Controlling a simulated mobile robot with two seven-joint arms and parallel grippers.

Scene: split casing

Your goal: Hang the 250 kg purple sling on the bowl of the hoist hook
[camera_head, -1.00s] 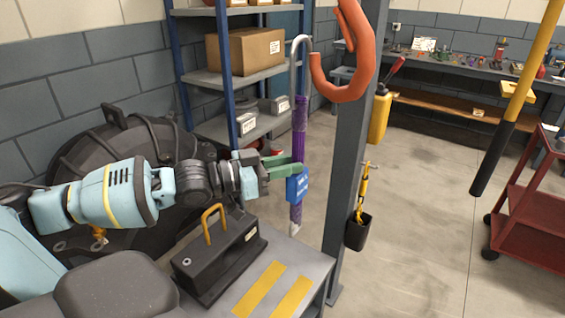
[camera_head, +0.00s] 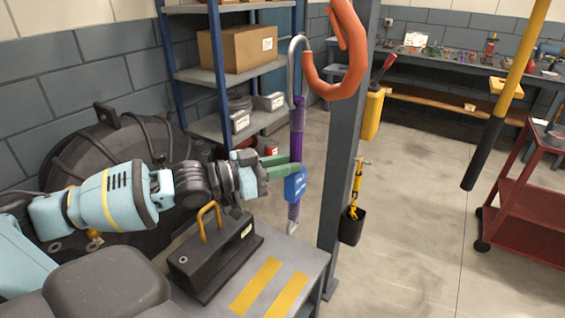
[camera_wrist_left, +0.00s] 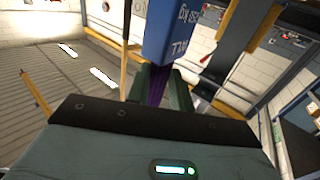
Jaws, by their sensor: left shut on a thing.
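The purple sling (camera_head: 297,130) hangs nearly upright, with a blue tag (camera_head: 295,186), a grey curved upper end (camera_head: 292,62) and a pale lower end. My left gripper (camera_head: 294,166), with green fingers, is shut on it beside the tag. In the left wrist view the purple strap (camera_wrist_left: 157,84) runs between the fingers, and the tag (camera_wrist_left: 168,32) shows "kg" lettering. The orange hoist hook (camera_head: 340,90) is just right of the sling's top. Its open tip is close to the grey curved end; I cannot tell whether they touch. My right gripper is not in view.
A black block with a yellow handle (camera_head: 216,254) sits on the grey table below. Shelving (camera_head: 230,73) stands behind. A red cart (camera_head: 520,215) is at right; open floor lies between.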

